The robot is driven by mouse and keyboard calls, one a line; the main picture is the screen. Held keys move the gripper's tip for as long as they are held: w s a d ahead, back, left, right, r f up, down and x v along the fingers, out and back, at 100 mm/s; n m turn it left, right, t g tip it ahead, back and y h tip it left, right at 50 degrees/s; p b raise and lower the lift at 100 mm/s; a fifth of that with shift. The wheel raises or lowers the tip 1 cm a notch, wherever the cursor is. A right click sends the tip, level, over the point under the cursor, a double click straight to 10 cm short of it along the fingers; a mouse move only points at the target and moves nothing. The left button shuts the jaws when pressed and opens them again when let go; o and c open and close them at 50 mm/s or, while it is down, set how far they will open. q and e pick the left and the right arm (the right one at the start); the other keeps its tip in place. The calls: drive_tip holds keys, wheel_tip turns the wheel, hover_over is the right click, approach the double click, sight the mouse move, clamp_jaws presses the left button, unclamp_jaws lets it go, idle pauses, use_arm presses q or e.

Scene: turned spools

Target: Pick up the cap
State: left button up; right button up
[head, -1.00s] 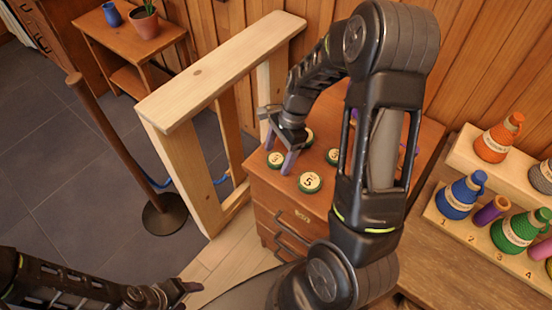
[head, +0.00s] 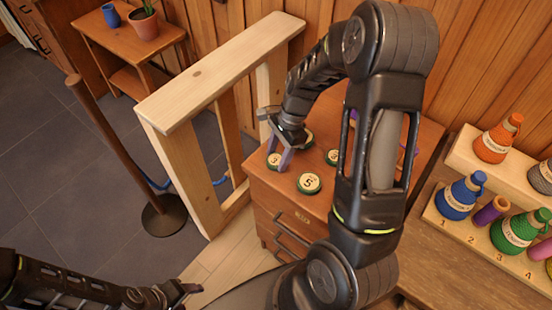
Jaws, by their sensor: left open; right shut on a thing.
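Several small green caps with cream numbered tops are on the wooden cabinet top. The cap marked 3 (head: 273,161) is at its left edge, between the purple fingers of my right gripper (head: 279,157), which is shut on it. I cannot tell whether it is clear of the surface. The cap marked 5 (head: 309,183) sits nearer the front. Another cap (head: 332,157) is partly hidden by my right arm, and one more (head: 309,138) is behind the gripper. My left gripper (head: 192,291) is open and empty at the bottom, over the floor.
A pale wooden frame (head: 205,80) stands just left of the cabinet (head: 290,215). A post with a round base (head: 164,214) is further left. At right, a stepped rack (head: 455,225) holds several coloured spools, including a blue one (head: 456,199). My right arm hides much of the cabinet top.

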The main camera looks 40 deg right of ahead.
sight(278, 159)
wheel_tip(278, 159, up, 10)
idle(0.6)
idle(0.4)
drive_tip(key=w+a+f+n+g+h, duration=0.1)
drive_tip(key=w+a+n, duration=0.3)
drive_tip(key=n, duration=0.5)
drive_tip(key=w+a+f+n+g+h, duration=0.2)
drive_tip(key=w+a+n, duration=0.2)
drive_tip(key=a+n, duration=0.5)
drive_tip(key=shift+w+f+n+g, duration=0.3)
drive_tip(key=shift+f+n, duration=0.1)
drive_tip(key=shift+n, duration=0.2)
